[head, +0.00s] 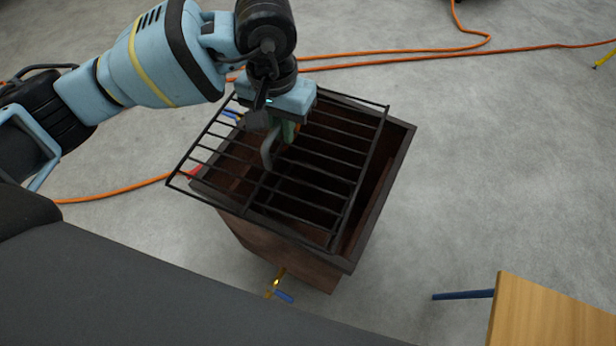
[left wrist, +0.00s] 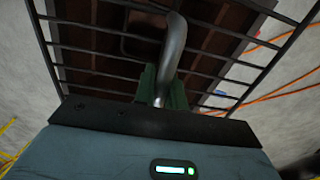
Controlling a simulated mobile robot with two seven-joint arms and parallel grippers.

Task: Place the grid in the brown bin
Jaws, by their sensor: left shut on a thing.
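The grid (head: 322,160) is a black wire rack with parallel bars and a bent handle. It hangs over the open top of the brown bin (head: 392,172), tilted in the picture and sticking out past the bin's left side. My left gripper (head: 278,146) is above the grid and shut on its handle. In the left wrist view, the grey handle (left wrist: 172,50) rises between the green fingers of my left gripper (left wrist: 160,88), with the grid's bars (left wrist: 100,48) and the brown bin behind. I cannot tell whether the grid touches the bin's rim. My right gripper is not in view.
An orange hose (head: 120,190) runs over the grey floor behind and left of the bin. A brass and blue valve-like piece (head: 279,284) is at the bin's near side. A wooden-topped piece of furniture (head: 555,312) stands at lower right.

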